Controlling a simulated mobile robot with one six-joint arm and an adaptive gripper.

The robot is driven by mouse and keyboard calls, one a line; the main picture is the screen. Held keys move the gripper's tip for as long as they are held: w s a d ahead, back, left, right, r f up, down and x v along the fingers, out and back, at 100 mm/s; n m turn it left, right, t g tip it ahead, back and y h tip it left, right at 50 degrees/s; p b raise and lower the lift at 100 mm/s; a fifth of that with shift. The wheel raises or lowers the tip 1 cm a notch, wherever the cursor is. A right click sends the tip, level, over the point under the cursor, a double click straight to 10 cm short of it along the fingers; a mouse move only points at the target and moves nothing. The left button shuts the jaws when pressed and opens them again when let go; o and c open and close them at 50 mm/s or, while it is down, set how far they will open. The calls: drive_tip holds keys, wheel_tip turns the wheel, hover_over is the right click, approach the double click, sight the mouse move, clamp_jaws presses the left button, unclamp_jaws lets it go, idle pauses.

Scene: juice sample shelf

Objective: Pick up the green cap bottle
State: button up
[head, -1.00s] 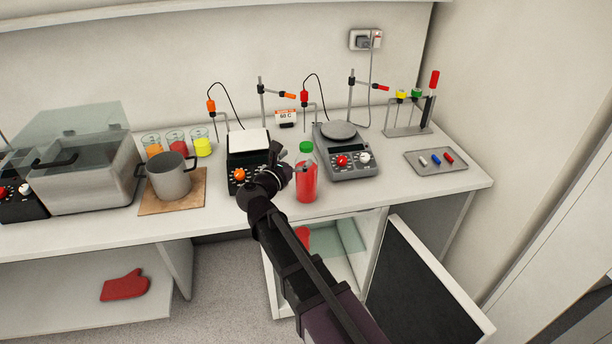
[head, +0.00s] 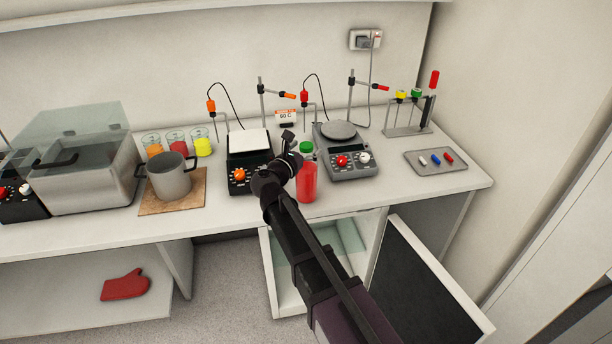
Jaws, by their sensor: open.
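The green cap bottle (head: 307,182) stands upright on the counter near its front edge, filled with red liquid. Its green cap is clear of my arm. My gripper (head: 288,138) is just left of and behind the bottle, its fingers near cap height in the picture. It is open, and I see nothing held in it. My wrist partly overlaps the left edge of the bottle's surroundings; whether it touches the bottle I cannot tell.
A black hotplate (head: 249,145) is left of my gripper and a grey stirrer (head: 346,160) is right of the bottle. A pot (head: 170,182) stands further left. A metal tray (head: 424,168) lies at the right. Below, a cabinet door (head: 425,290) hangs open.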

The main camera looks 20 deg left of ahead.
idle(0.4)
drive_tip(key=c, duration=1.3)
drive_tip(key=shift+r, duration=0.15)
drive_tip(key=shift+r+p, duration=1.7)
drive_tip(key=shift+p, duration=0.2)
drive_tip(key=shift+s+d, duration=0.25)
drive_tip(key=shift+s, duration=0.15)
drive_tip(key=s+d, duration=0.2)
drive_tip(key=s, duration=0.2)
drive_tip(key=s+d+r, duration=0.1)
drive_tip(key=s+d, duration=0.2)
drive_tip(key=s, duration=0.1)
drive_tip(key=s+d+p, duration=0.1)
drive_tip(key=s+d, duration=0.2)
drive_tip(key=s, duration=0.2)
drive_tip(key=shift+r, duration=0.15)
drive_tip(key=shift+w, duration=0.1)
